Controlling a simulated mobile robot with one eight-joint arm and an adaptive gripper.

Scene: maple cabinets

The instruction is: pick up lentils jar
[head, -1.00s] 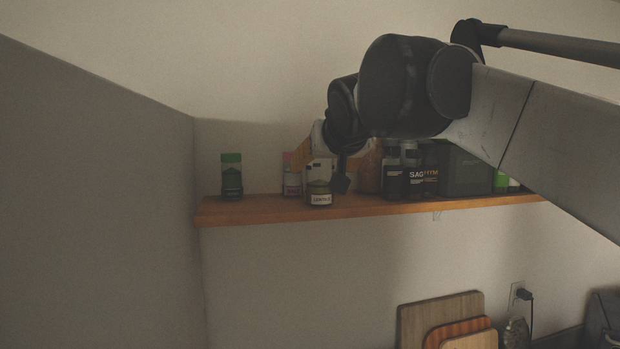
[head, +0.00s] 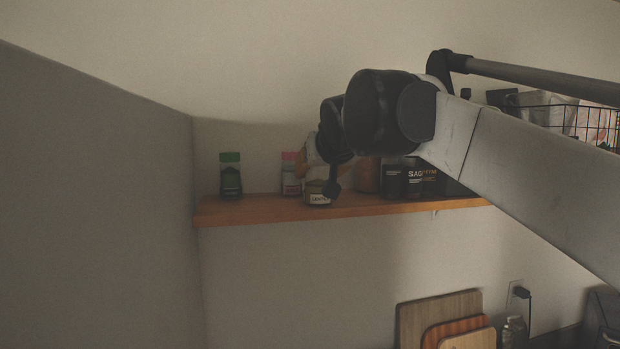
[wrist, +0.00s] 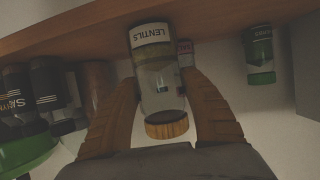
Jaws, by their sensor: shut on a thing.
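The lentils jar (wrist: 160,90) is a clear glass jar with a white "LENTILS" label and a wooden lid. In the wrist view it lies between the two orange-brown fingers of my gripper (wrist: 162,112), which is shut on it. In the head view the jar (head: 319,198) is at the front of the wooden shelf, its label facing out. My gripper (head: 318,165) comes down over it there, and my wrist partly hides its upper part. I cannot tell whether the jar's base still touches the shelf.
A green-capped jar (head: 230,175) stands left on the shelf (head: 260,212). A pink-capped salt jar (head: 291,174) is close behind the lentils jar. Dark labelled jars (head: 421,178) stand to the right. Cutting boards (head: 430,312) lean below. The shelf between the green-capped and salt jars is clear.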

